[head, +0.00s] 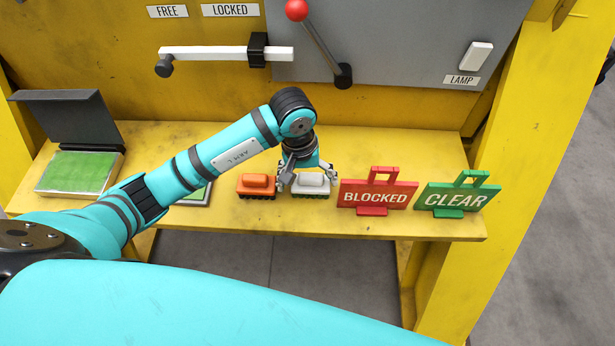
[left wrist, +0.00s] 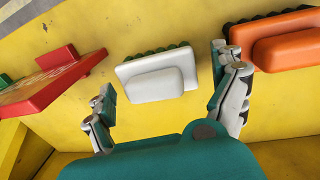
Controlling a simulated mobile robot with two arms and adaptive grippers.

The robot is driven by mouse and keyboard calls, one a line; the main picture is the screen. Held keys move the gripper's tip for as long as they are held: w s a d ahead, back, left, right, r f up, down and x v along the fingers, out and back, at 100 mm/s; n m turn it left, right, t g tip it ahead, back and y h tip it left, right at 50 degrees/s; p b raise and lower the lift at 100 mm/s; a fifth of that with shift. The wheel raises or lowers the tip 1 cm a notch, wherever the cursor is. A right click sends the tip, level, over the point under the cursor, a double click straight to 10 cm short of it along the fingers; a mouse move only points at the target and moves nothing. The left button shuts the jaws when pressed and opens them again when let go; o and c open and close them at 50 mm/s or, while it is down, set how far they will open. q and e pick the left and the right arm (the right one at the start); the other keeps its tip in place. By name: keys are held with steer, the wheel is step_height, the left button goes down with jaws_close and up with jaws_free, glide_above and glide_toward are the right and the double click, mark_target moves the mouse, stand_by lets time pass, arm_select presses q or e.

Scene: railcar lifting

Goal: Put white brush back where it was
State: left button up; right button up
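The white brush (head: 313,184) sits on the yellow shelf, between the orange brush (head: 256,184) and the red BLOCKED sign. It has a white block body with a raised grip and dark green bristles. My left gripper (head: 306,178) reaches down over it with fingers spread, one on each side. In the left wrist view the white brush (left wrist: 158,76) lies between and beyond the open fingers (left wrist: 163,75), with gaps on both sides. The orange brush also shows there (left wrist: 290,42), close to one finger. My right gripper is not in view.
The yellow shelf (head: 400,150) also holds the red BLOCKED sign (head: 376,194), the green CLEAR sign (head: 455,197) and a green pad in an open dark case (head: 78,173). My left arm partly covers another green pad. A red-knobbed lever (head: 318,40) is on the panel above.

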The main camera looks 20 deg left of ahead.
mark_target(302, 177)
arm_select(q)
steer(key=shift+r, duration=0.1)
steer(key=shift+r+p, duration=0.2)
steer(key=shift+p, duration=0.1)
steer(key=r+b, duration=0.1)
steer(key=r, duration=0.2)
steer(key=r+b, duration=0.1)
steer(key=r, duration=0.3)
steer(key=a+r+b, duration=0.1)
steer(key=r, duration=0.2)
steer(key=shift+s+a+r, duration=0.1)
steer(key=shift+s+r, duration=0.05)
steer(key=shift+r, duration=0.05)
steer(key=shift+s+r, duration=0.1)
steer(key=shift+r, duration=0.55)
